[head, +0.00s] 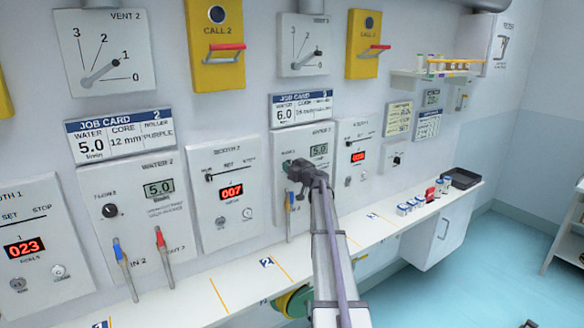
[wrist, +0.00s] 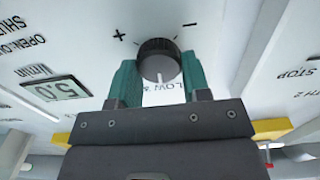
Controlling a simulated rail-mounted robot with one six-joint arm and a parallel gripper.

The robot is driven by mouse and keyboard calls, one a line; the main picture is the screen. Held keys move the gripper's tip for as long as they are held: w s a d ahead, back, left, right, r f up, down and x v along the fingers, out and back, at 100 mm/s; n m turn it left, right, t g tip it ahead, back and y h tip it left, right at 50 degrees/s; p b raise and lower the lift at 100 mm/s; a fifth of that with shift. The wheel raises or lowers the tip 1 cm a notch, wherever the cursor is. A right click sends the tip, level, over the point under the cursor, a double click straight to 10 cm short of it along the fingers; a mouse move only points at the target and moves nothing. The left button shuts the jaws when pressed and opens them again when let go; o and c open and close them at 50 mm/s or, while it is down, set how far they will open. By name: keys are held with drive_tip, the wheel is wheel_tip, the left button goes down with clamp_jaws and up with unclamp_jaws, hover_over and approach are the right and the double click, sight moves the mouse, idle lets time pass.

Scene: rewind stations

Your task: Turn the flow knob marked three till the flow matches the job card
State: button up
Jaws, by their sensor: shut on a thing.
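My gripper (head: 297,171) is at the water panel (head: 281,208) under the job card marked 3 (head: 303,108). The card reads water 6.0. The panel's display (head: 319,150) reads 5.0; it shows upside down in the wrist view (wrist: 55,90). In the wrist view the green fingers are shut on the black flow knob (wrist: 158,60), one on each side. Its white line points down in the picture, towards the partly hidden "FLOW" label. A plus is at its upper left and a minus at its upper right. In the head view my gripper hides the knob.
A red booth display (head: 358,156) is right of the water panel and another booth panel (head: 225,195) left of it. The white shelf (head: 235,295) runs below, with small containers and a black tray (head: 460,179) at right.

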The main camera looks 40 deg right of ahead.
drive_tip(key=shift+c, duration=0.9)
drive_tip(key=m, duration=0.5)
drive_tip(key=shift+m, duration=0.3)
drive_tip(key=o, duration=0.9)
drive_tip(key=shift+d, duration=0.1)
drive_tip(key=shift+s, duration=0.1)
drive_tip(key=s, duration=0.7)
drive_tip(key=s+a, duration=0.1)
drive_tip(key=s, duration=0.2)
drive_tip(key=shift+s, duration=0.3)
